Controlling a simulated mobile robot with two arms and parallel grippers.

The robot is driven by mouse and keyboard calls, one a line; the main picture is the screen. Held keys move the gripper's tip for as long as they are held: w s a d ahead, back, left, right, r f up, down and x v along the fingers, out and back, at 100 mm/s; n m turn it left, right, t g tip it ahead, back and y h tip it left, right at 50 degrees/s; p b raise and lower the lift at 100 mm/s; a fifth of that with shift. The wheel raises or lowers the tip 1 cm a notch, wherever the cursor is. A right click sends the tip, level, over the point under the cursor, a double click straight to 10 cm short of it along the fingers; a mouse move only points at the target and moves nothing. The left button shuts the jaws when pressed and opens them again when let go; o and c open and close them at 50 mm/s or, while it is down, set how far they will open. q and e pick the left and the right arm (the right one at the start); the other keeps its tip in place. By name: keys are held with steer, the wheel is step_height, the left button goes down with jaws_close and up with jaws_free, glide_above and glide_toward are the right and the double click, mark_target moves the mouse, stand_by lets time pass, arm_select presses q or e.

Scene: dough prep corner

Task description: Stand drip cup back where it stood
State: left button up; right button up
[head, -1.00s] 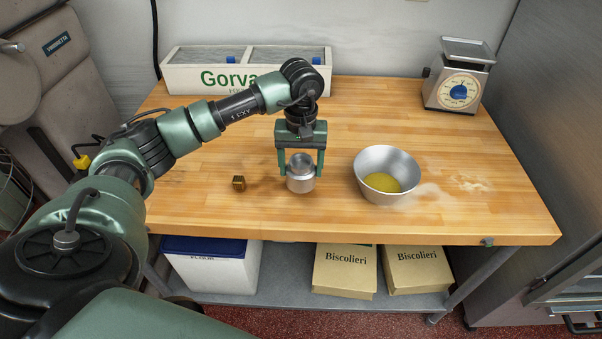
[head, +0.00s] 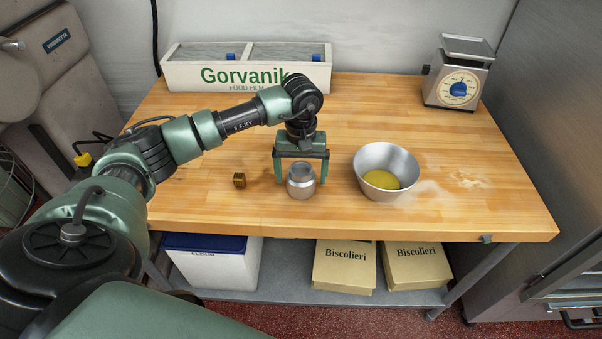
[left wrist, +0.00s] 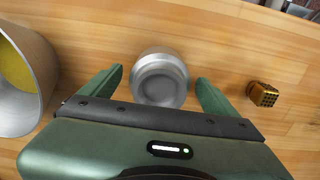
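The drip cup (head: 301,183), a small round silver metal cup, stands upright on the wooden worktop, left of the steel bowl. My left gripper (head: 301,178) is open and low over the worktop, one finger to each side of the cup. In the left wrist view the cup (left wrist: 160,80) lies between the spread fingertips (left wrist: 159,75), with a gap on both sides, so neither finger touches it. My right gripper is not in view.
A steel bowl (head: 372,160) with yellow contents stands right of the cup. A small brass-coloured block (head: 239,180) lies to its left. A scale (head: 457,85) and a white Gorvanik box (head: 200,80) stand at the back. The worktop (head: 390,115) behind is clear.

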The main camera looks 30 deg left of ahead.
mark_target(301, 173)
arm_select(q)
steer(key=shift+r, duration=0.15)
step_height(301, 173, up, 12)
steer(key=b, duration=0.2)
stand_by(0.5)
